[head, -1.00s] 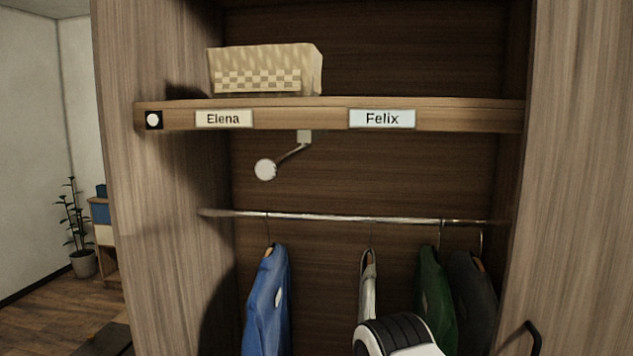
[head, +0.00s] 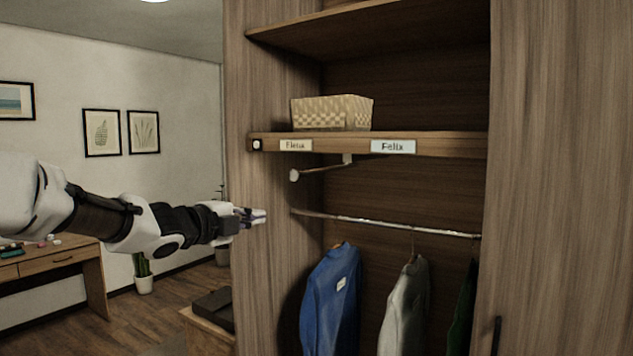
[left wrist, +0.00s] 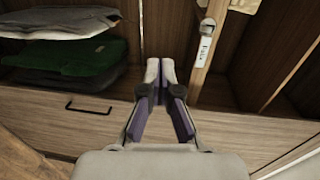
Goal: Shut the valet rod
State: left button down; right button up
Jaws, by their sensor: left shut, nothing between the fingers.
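The valet rod (head: 322,169) hangs under the wardrobe shelf (head: 340,144). It sticks out from its mount at an angle to the left and front, with a pale round knob (head: 294,175) at its free end. My left gripper (head: 262,216) is shut and empty, in front of the wardrobe's left side panel, left of and lower than the knob, apart from it. In the left wrist view its fingers (left wrist: 160,70) are together near the middle. My right gripper is not in view.
A hanging rail (head: 385,226) with a blue garment (head: 330,300) and others runs below the valet rod. A woven basket (head: 332,113) stands on the shelf above labels reading Elena (head: 296,146) and Felix (head: 393,147). A drawer handle (left wrist: 88,108) shows in the wrist view.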

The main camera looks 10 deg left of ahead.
pick_arm(q)
notch_tip(320, 180, up, 7)
jog(key=s+a+t, duration=0.1)
jog(key=s, duration=0.1)
jog(key=p, duration=0.3)
send_near(293, 177)
jog(key=p+x, duration=0.4)
jog(key=x, duration=0.3)
jog(key=shift+w+d, duration=0.1)
jog(key=shift+d, duration=0.05)
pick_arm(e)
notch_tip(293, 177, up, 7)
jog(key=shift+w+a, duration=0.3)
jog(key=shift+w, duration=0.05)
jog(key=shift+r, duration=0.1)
